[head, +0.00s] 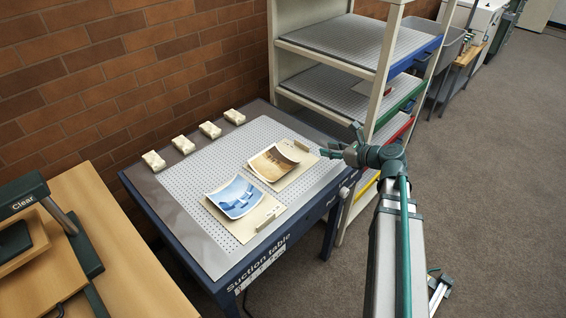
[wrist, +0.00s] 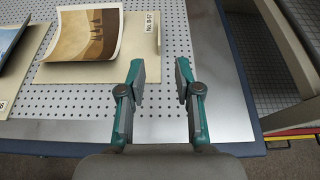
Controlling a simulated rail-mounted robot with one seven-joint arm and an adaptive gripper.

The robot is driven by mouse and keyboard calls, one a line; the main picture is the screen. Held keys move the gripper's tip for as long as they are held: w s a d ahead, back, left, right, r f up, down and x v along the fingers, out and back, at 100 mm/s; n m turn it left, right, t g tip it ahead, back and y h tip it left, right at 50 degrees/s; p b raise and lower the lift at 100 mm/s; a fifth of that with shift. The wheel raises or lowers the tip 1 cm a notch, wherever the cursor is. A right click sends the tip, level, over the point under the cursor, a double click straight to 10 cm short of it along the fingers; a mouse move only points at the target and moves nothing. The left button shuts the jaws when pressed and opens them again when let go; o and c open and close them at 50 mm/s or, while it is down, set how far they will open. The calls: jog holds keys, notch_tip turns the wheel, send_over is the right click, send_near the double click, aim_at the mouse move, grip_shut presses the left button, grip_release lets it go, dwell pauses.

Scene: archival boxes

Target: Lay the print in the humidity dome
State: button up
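Two prints with lifted edges lie on tan boards on the perforated top of the suction table (head: 190,190). The blue print (head: 236,197) is nearer the front, and the brown print (head: 272,163) is farther back. In the wrist view the brown print (wrist: 90,35) is at upper left, with a tag reading about "No. B-57". Part of the blue print (wrist: 8,40) shows at the left edge. My gripper (head: 330,152) is open and empty, beside the brown print's board and to its right. Its fingers (wrist: 160,78) are apart over the table's edge strip. I cannot identify a humidity dome.
Several pale blocks (head: 182,145) line the table's back edge against a brick wall. A shelf rack (head: 345,90) with perforated shelves stands close behind my gripper. A wooden bench (head: 120,260) with a device marked "Clear" (head: 25,203) is at left. Floor at right is mostly open.

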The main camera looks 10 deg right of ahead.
jog(key=shift+w+a+f, duration=0.2)
jog(key=shift+w+a, duration=0.15)
jog(key=shift+w, duration=0.05)
jog(key=p+x, duration=0.1)
jog(key=x, duration=0.8)
jog(key=shift+w+a+f, duration=0.2)
jog(key=shift+f, duration=0.05)
grip_shut()
